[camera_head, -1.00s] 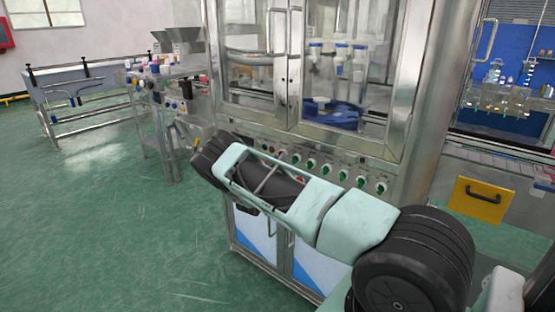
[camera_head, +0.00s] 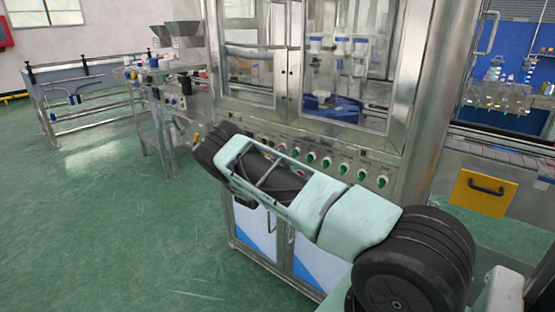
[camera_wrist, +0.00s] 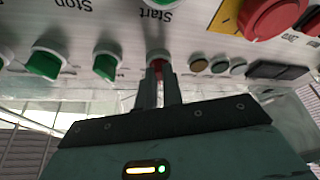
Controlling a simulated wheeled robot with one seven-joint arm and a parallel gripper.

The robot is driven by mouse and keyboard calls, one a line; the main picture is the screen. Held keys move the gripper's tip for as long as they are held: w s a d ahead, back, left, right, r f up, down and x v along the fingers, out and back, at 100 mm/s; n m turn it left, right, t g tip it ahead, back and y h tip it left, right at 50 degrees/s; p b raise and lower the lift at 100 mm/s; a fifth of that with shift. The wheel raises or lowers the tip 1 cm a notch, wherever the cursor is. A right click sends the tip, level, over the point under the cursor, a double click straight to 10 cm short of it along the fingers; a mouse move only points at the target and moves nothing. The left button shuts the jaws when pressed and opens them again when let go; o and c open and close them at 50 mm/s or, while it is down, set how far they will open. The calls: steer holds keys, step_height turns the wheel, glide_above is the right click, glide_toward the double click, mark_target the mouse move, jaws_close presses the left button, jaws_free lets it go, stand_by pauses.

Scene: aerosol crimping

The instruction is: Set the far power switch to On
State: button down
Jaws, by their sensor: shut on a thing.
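A row of rotary switches is on the machine's front panel (camera_wrist: 75,48). In the wrist view, two green knobs (camera_wrist: 105,63) stand left of a knob with red showing (camera_wrist: 157,57), beside a "Start" label. My gripper (camera_wrist: 158,72) is shut on this knob; its fingers hide much of it. I cannot tell whether this is the far power switch, or read its position. In the head view, several green-centred switches (camera_head: 327,162) show above my arm. My gripper is hidden there behind my wrist.
A large red button (camera_wrist: 272,14) on a yellow plate is right of the gripped knob, with small round buttons (camera_wrist: 201,64) nearer. Glass doors (camera_head: 340,60) rise above the panel. Open green floor (camera_head: 100,220) lies to the left.

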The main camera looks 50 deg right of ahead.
steer(key=shift+w+f+m+g+b, duration=0.15)
steer(key=shift+m+g+b, duration=1.2)
steer(key=shift+m+b, duration=1.35)
steer(key=shift+w+r+m+g+b, duration=0.1)
steer(key=shift+m+g+b, duration=1.2)
steer(key=shift+m+b, duration=1.4)
steer(key=shift+w+f+m+g+b, duration=0.15)
steer(key=shift+m+g+b, duration=1.2)
steer(key=shift+m+b, duration=1.3)
steer(key=shift+r+b, duration=0.2)
steer(key=shift+b, duration=0.15)
steer(key=c, duration=1.5)
jaws_free()
steer(key=shift+a, duration=0.1)
steer(key=shift+c, duration=0.2)
